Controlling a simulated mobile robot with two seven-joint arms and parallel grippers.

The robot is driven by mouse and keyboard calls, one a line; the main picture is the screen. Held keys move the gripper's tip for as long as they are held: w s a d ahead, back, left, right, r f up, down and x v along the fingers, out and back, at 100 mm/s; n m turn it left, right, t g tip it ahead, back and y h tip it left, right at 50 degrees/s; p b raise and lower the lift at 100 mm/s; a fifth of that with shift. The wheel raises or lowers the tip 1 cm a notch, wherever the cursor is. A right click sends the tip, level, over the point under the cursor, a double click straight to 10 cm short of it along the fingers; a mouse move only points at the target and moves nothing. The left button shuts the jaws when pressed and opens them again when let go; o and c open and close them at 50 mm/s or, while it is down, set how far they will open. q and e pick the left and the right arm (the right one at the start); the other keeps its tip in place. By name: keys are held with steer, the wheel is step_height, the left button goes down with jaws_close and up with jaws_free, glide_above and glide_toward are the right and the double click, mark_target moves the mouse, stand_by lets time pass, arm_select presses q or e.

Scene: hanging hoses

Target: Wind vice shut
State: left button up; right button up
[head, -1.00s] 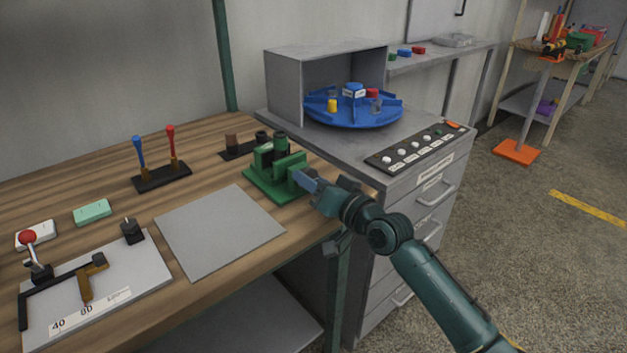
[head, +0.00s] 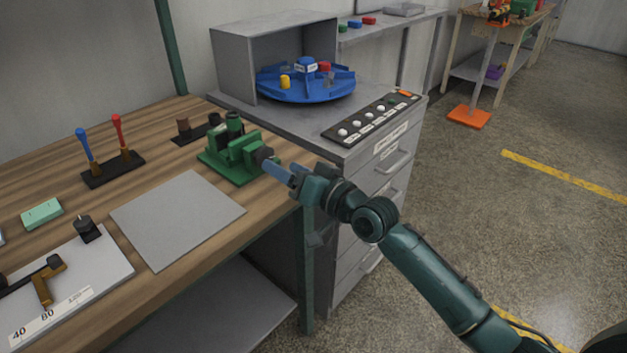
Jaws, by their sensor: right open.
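The green vice (head: 229,157) stands near the right end of the wooden bench, its screw end facing right toward my arm. A dark round knob (head: 263,154) shows at that end. The gap between its jaws is hard to make out from here. My right gripper (head: 272,166) is open, its bluish fingers at or just beside the knob; I cannot tell whether they touch it. Part of the knob and any handle is hidden by the fingers. My left gripper is not in view.
A grey plate (head: 178,218) lies in front of the vice. A rack with a blue and a red handle (head: 113,169) stands left. A grey cabinet (head: 375,190) with a blue turntable (head: 300,86) and a button panel (head: 370,118) is close behind my right wrist.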

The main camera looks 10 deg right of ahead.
steer(key=v, duration=0.8)
